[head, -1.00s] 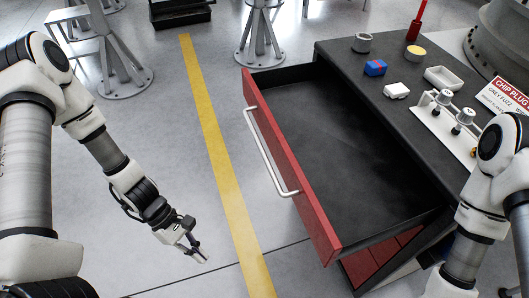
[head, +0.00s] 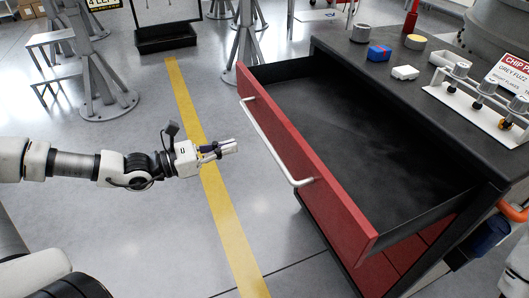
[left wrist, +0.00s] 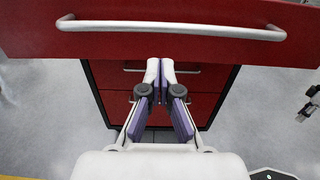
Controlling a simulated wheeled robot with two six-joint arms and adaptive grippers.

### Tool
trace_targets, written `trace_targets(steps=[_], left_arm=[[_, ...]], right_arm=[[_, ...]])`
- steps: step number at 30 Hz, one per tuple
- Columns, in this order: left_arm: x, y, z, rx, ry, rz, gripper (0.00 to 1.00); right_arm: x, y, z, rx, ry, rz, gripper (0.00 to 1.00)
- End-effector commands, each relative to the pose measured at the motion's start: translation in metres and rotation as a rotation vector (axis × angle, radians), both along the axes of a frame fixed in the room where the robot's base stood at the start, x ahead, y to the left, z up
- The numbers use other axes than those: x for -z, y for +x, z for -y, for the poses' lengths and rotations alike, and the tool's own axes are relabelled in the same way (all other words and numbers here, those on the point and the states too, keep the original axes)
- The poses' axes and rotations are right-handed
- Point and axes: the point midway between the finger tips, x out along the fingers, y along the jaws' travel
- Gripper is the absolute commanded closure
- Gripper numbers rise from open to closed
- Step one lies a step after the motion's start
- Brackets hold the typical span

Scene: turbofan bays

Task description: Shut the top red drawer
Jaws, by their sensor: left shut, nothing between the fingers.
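The top red drawer (head: 300,165) is pulled well out of the black-topped cabinet and looks empty inside. Its silver bar handle (head: 268,140) runs along the red front. In the left wrist view the drawer front (left wrist: 200,42) and handle (left wrist: 170,28) cross the top of the picture. My left gripper (head: 230,147) is shut and empty, just left of the drawer front and apart from the handle. Its closed fingers (left wrist: 160,68) point toward the cabinet below the handle in the wrist view. A dark gripper-like part, which seems to be my right gripper (left wrist: 310,104), shows at that view's right edge; its jaws are unclear.
Lower red drawers (left wrist: 115,103) are closed. Floor left of the drawer, with a yellow line (head: 215,190), is clear.

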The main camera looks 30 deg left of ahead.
Motion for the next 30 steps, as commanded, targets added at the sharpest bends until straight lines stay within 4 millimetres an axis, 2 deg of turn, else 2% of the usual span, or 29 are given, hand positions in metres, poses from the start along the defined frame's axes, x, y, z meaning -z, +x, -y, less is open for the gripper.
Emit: trace_targets(steps=[1,3,8,14,21,30], left_arm=[[0.013,0.004,0.005,0.003,0.007,0.001,1.00],[0.008,0.010,0.010,0.003,0.009,-0.003,1.00],[0.008,0.024,0.022,0.002,0.010,-0.003,1.00],[0.006,0.044,0.040,0.003,0.010,-0.003,1.00],[0.002,0.068,0.059,0.000,0.007,-0.002,1.00],[0.000,0.074,0.063,-0.003,0.002,0.001,1.00]], right_arm=[[0.024,0.000,0.000,0.000,0.000,0.000,0.60],[0.027,0.000,0.000,0.000,0.000,0.000,0.60],[0.044,0.000,0.000,0.000,0.000,0.001,0.60],[0.055,0.000,0.000,0.000,0.000,0.000,0.60],[0.059,0.000,0.000,0.000,0.000,0.000,0.60],[0.059,0.000,0.000,0.000,0.000,0.000,0.60]])
